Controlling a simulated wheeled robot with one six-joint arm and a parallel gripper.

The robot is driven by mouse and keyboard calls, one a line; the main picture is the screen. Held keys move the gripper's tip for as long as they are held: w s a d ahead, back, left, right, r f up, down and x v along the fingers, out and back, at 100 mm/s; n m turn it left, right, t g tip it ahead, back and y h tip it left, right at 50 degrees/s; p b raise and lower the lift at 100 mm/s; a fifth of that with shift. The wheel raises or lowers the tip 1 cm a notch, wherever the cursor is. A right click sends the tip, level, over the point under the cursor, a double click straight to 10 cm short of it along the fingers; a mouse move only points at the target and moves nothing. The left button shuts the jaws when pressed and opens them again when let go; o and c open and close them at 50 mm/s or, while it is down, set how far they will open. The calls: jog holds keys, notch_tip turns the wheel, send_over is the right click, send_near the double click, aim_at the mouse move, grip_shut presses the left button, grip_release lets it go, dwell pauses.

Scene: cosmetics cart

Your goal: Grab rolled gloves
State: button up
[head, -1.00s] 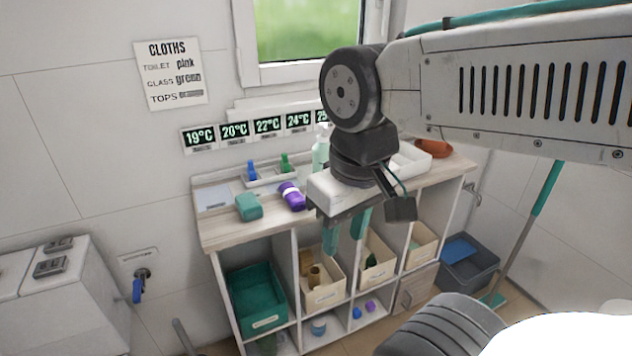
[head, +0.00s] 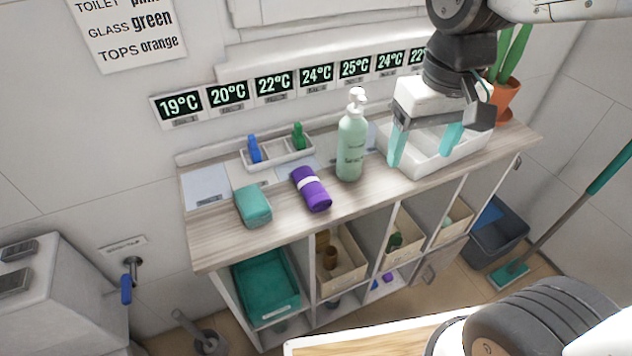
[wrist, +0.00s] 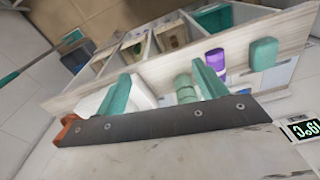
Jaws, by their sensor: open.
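A purple roll with a white band (head: 311,188), which looks like the rolled gloves, lies on the wooden cart top (head: 415,188) between a teal block and a pump bottle. It also shows in the wrist view (wrist: 215,58). My gripper (head: 424,145) is open and empty, with its teal fingers pointing down. In the head view it is to the right of the purple roll, past the bottle, over or in front of the white tray. In the wrist view both fingers (wrist: 162,80) are spread apart and clear of the roll.
A green pump bottle (head: 351,142) stands upright between roll and gripper. The teal block (head: 253,206) lies left of the roll. A small holder (head: 278,154) with blue and green items is behind. The white tray (head: 432,166) and a potted plant (head: 506,95) are at right.

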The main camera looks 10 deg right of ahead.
jog(key=n, duration=0.2)
send_over(311, 182)
jog(key=shift+g, duration=0.3)
notch_tip(311, 182, down, 9)
jog(key=shift+f, duration=0.2)
jog(key=shift+w+a+f, duration=0.1)
jog(key=shift+a+f, duration=0.1)
jog(key=shift+f, duration=0.15)
jog(key=f, duration=0.7)
jog(key=shift+d+f, duration=0.15)
jog(key=shift+d, duration=0.05)
jog(key=c, duration=1.1)
